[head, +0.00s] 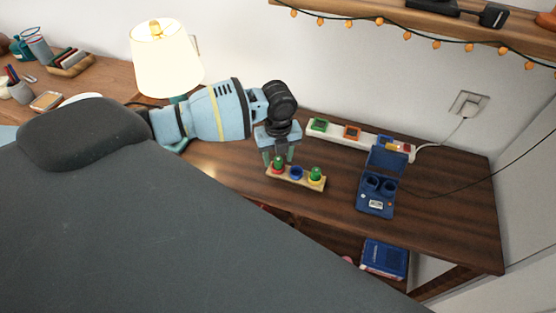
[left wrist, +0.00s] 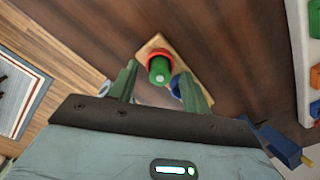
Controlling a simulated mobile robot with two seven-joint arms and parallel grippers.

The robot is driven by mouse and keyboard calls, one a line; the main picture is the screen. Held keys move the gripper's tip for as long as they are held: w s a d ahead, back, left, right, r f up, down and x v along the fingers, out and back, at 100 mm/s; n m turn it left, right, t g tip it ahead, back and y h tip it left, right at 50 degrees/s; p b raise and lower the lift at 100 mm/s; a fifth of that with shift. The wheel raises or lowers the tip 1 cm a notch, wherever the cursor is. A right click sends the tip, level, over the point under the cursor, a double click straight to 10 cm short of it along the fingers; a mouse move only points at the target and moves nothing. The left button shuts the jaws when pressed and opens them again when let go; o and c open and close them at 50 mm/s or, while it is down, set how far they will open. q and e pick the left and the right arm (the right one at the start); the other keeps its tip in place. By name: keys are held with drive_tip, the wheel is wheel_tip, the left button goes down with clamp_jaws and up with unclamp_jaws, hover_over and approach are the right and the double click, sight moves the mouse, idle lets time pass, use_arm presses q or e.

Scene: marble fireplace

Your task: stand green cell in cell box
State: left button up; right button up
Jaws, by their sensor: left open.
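A small wooden stand (head: 295,176) on the table has a red, a blue and a yellow ring. One green cell (head: 278,162) stands upright in the red ring at the left. Another green cell (head: 316,173) stands in the yellow ring at the right. The blue ring (head: 296,174) between them looks empty. The blue cell box (head: 363,204) stands to the right with its lid up and two round holes showing. My left gripper (head: 279,154) is open above the left cell. In the left wrist view that cell (left wrist: 159,72) shows between the fingers. My right gripper is not in view.
A white power strip (head: 335,135) with coloured blocks lies behind the stand. A black cable runs across the table right of the box. A lit lamp (head: 165,60) stands at the left. The table is bare between stand and box.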

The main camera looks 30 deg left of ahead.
use_arm(q)
drive_tip(key=shift+f, duration=0.3)
drive_tip(key=shift+c, duration=0.5)
drive_tip(key=c, duration=0.9)
clamp_jaws()
drive_tip(key=shift+r, duration=0.2)
